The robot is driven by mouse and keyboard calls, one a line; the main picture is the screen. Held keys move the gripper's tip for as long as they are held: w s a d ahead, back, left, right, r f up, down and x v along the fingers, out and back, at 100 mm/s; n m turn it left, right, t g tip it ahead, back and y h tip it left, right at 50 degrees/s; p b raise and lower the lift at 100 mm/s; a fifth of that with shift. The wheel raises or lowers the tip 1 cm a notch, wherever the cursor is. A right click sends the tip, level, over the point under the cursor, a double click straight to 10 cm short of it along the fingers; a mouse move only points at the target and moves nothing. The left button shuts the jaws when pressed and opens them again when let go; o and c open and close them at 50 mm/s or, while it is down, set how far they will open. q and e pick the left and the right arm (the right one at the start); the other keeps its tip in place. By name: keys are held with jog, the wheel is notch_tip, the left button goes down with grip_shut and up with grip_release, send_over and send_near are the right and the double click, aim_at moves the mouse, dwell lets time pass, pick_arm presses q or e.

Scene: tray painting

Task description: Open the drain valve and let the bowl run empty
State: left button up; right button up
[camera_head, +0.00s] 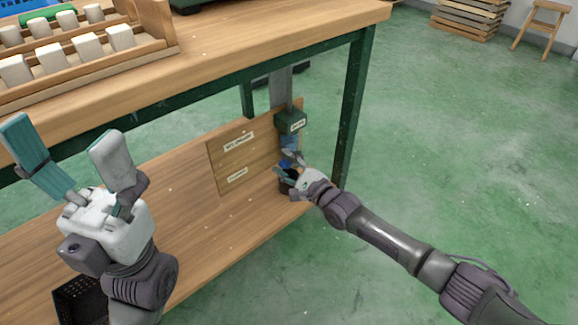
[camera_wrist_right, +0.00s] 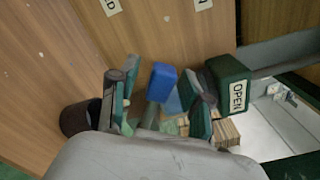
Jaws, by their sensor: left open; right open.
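A green valve block (camera_head: 291,121) with a white label is fixed under the bench near its right leg. In the right wrist view the label on this block (camera_wrist_right: 228,82) reads OPEN. A blue part (camera_wrist_right: 162,82), seemingly the valve handle, shows between the open fingers of my right gripper (camera_wrist_right: 160,108); I cannot tell whether they touch it. In the head view my right gripper (camera_head: 287,163) is just below the block. A dark cup (camera_head: 287,186) stands below it and also shows in the wrist view (camera_wrist_right: 76,118). My left gripper (camera_head: 65,160) is open and empty. I cannot make out a bowl.
A wooden board (camera_head: 225,172) with two labels stands behind the right gripper on the lower shelf (camera_head: 200,240). The bench top (camera_head: 250,45) and green leg (camera_head: 352,110) are close by. A wooden rack (camera_head: 80,75) holds several white blocks. A black crate (camera_head: 80,302) sits at lower left.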

jog(key=v, duration=1.2)
